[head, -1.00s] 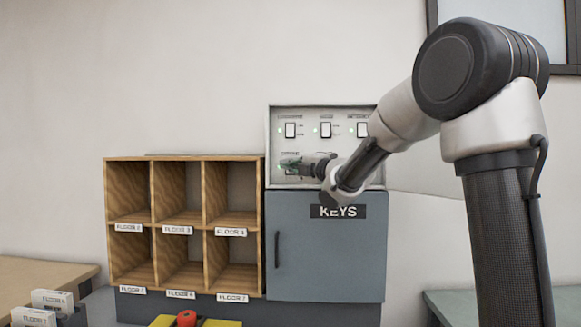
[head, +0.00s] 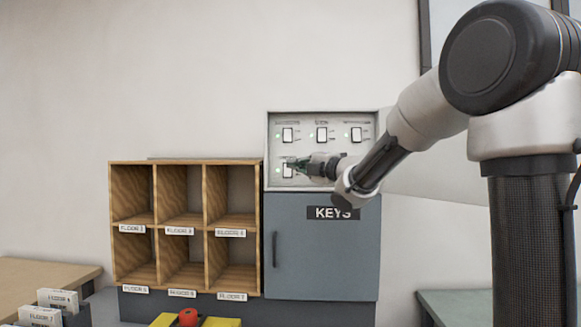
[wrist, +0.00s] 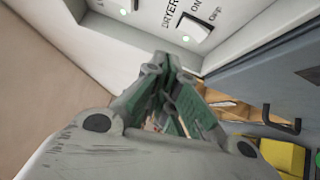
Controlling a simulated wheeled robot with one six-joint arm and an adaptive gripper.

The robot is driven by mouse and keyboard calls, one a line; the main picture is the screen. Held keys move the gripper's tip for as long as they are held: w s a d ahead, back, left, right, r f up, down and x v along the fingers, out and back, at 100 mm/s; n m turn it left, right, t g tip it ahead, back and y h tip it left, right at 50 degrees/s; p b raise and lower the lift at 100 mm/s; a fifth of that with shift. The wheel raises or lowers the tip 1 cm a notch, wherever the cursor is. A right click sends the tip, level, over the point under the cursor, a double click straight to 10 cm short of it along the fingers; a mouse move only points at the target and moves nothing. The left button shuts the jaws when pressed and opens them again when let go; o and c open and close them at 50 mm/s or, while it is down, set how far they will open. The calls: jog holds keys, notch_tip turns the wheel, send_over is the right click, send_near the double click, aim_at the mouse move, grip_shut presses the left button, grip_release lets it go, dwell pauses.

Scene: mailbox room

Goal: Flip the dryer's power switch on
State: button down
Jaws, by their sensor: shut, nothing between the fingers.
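A light grey switch panel (head: 345,178) with several white rocker switches is on the wall above the blue-grey key cabinet. The lower-left switch (head: 287,171) shows just under my gripper (head: 291,163). In the wrist view a white rocker switch (wrist: 193,28) sits beside a label that seems to read DRYER, with an ON mark near it. Which way the rocker is tipped I cannot tell. My gripper (wrist: 163,62) is shut and empty, its tips close to the panel; contact cannot be told.
The key cabinet (head: 325,255) has a dark handle and a KEYS sign. Wooden pigeonholes (head: 206,222) stand to its left. A yellow thing with a red knob (head: 188,317) is at the bottom. Wall space above the panel is clear.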

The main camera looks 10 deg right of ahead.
jog(key=shift+s+d+r, duration=0.15)
jog(key=shift+s+d, duration=0.25)
jog(key=shift+s, duration=0.35)
jog(key=shift+s+d+r, duration=0.1)
jog(key=shift+s+d, duration=0.25)
jog(key=shift+s, duration=0.45)
jog(key=shift+s+d+r, duration=0.15)
jog(key=shift+s+d, duration=0.25)
jog(key=shift+s, duration=0.35)
jog(key=w+d+f+m+g+h, duration=0.1)
jog(key=d+f+m+g+h, duration=0.1)
jog(key=d+f+m+h, duration=0.45)
jog(key=s+d+f+m+g+h, duration=0.35)
jog(key=s+d+f+m, duration=0.45)
jog(key=f, duration=0.3)
jog(key=s+a+f+m+g, duration=0.1)
jog(key=s+f+m+g, duration=0.1)
jog(key=s, duration=0.7)
jog(key=s+a+f+m+g+y, duration=0.1)
jog(key=s+f+m+g, duration=0.2)
jog(key=s, duration=0.7)
jog(key=s+a+f+m+g, duration=0.1)
jog(key=s+f+m+g, duration=0.1)
jog(key=s+m, duration=0.3)
jog(key=shift+s+a+f, duration=0.25)
jog(key=shift+s+a, duration=0.15)
jog(key=shift+s, duration=2)
